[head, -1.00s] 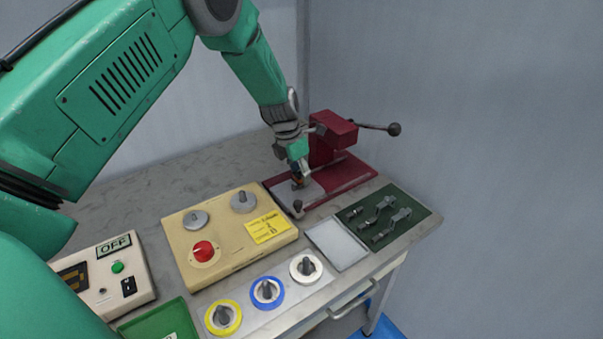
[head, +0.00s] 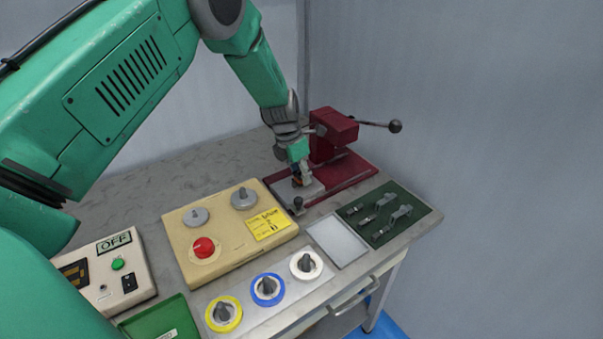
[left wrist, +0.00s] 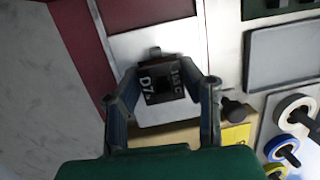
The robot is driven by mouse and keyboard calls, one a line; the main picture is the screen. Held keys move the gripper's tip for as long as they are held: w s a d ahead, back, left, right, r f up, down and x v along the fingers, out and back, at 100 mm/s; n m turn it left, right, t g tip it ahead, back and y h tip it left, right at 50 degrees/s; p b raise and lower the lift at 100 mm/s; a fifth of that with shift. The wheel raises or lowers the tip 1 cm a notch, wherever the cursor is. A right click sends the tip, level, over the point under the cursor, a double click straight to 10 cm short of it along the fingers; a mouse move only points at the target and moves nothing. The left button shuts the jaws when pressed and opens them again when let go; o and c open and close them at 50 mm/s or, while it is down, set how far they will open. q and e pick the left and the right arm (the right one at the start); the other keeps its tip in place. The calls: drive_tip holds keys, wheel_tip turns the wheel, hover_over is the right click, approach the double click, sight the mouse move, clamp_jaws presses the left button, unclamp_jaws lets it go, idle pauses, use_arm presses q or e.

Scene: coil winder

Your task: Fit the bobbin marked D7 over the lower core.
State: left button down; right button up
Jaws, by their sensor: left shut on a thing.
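My left gripper (head: 299,178) is shut on the bobbin marked D7 over the light plate at the foot of the red press. In the left wrist view the bobbin (left wrist: 155,95) is a dark block between the two fingertips (left wrist: 163,80). Its top shows "D7" and "155 C" in white. In the head view the fingers mostly hide the bobbin. The lower core is hidden under the bobbin and gripper. I cannot tell whether the bobbin is around the core or above it. My right gripper is not in view.
The red press (head: 333,130) with its lever stands just behind the gripper. A beige box (head: 220,250) with a red knob, an empty pale tray (head: 336,241), a green mat (head: 415,228) with metal parts, and several spools, one with a blue rim (head: 258,299), lie nearer.

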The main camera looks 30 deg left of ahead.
use_arm(q)
drive_tip(key=shift+f, duration=0.25)
drive_tip(key=c, duration=1)
unclamp_jaws()
drive_tip(key=v, duration=1.2)
drive_tip(key=shift+w, duration=0.1)
